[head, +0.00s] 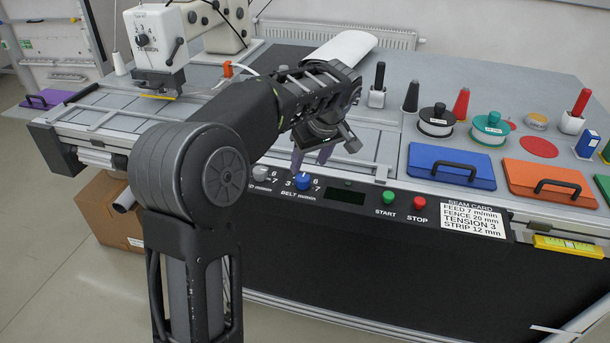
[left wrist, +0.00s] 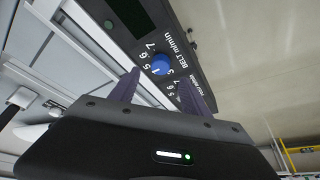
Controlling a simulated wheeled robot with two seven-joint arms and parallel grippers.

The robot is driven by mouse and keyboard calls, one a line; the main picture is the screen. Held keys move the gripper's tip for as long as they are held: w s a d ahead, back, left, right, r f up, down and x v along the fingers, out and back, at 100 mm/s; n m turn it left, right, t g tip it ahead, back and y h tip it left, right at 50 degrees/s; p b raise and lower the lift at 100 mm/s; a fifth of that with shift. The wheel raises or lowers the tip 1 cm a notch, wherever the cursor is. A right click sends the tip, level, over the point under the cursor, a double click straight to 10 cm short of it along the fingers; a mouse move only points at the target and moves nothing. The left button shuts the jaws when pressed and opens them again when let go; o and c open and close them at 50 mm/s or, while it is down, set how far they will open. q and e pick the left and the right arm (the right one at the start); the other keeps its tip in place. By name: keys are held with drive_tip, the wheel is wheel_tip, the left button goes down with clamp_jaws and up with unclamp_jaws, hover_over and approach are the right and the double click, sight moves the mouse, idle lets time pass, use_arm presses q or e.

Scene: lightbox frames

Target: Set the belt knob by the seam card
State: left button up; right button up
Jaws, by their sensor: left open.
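The blue belt knob (head: 302,181) is on the black front panel, labelled "BELT m/min" with numbers around it. Its setting is too small to read surely. The seam card (head: 474,219) is white and reads FEED 7 m/min, FENCE 20 mm, TENSION 3, STRIP 12 mm. My left gripper (head: 311,158) is open, its purple fingers pointing down just above the belt knob and apart from it in the head view. In the left wrist view the belt knob (left wrist: 160,65) shows beyond and between the two fingertips (left wrist: 159,76). My right gripper is out of view.
A grey knob (head: 261,173) sits just left of the belt knob. A dark display (head: 346,197), green START button (head: 390,198) and red STOP button (head: 419,203) are to the right. Blue (head: 451,166) and orange (head: 550,181) handled plates lie on the table.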

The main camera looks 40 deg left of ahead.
sight(304, 178)
use_arm(q)
drive_tip(key=p+x, duration=0.1)
drive_tip(key=x, duration=0.6)
drive_tip(key=shift+a+f, duration=0.1)
drive_tip(key=shift+f, duration=0.1)
drive_tip(key=shift+c, duration=0.2)
clamp_jaws()
